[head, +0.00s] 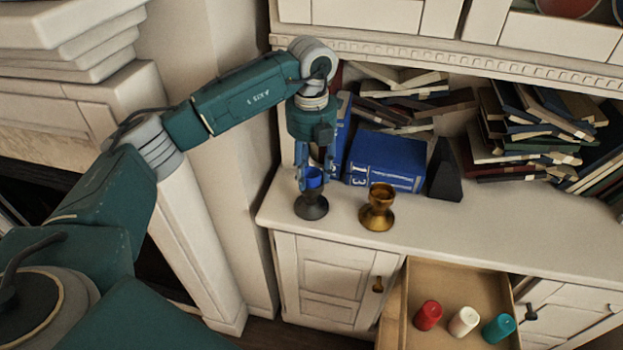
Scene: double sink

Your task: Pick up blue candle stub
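The blue candle stub (314,178) stands upright in a dark candle holder (311,207) near the left end of the white cabinet top. My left gripper (313,175) points down over it, with one finger on each side of the stub. The fingers are close to the stub, but I cannot tell whether they touch it. My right gripper is not in view.
A brass candle holder (378,208) stands to the right. Blue books (385,160) and a black pyramid-shaped object (445,172) are behind. Below, an open drawer (455,282) holds red (428,315), white (463,321) and teal (498,328) candle stubs. The front right cabinet top is clear.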

